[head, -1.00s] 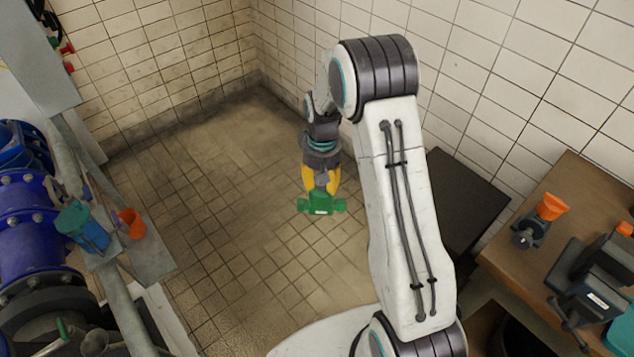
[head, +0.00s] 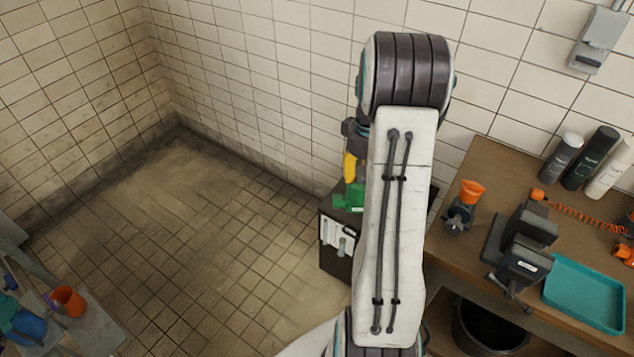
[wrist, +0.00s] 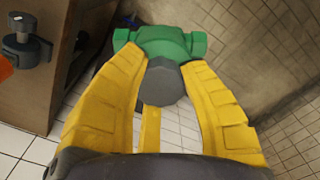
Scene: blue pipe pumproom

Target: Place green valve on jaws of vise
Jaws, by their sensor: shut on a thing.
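The green valve (wrist: 165,44) is held between the yellow fingers of my gripper (wrist: 165,75) in the wrist view. The fingers close on its dark grey knob, and the green body lies just beyond the fingertips. In the head view, part of the green valve (head: 349,198) shows left of my arm; my gripper (head: 349,172) is mostly hidden behind the arm. The dark grey vise (head: 522,245) stands on the wooden bench to the right of my arm. My gripper and the valve are apart from it.
On the bench (head: 480,165) are an orange-topped valve (head: 465,205) left of the vise, a teal tray (head: 585,293) right of it, several spray cans (head: 590,158) and a coiled orange hose (head: 580,215) behind. A dark cabinet (head: 337,250) stands below the valve.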

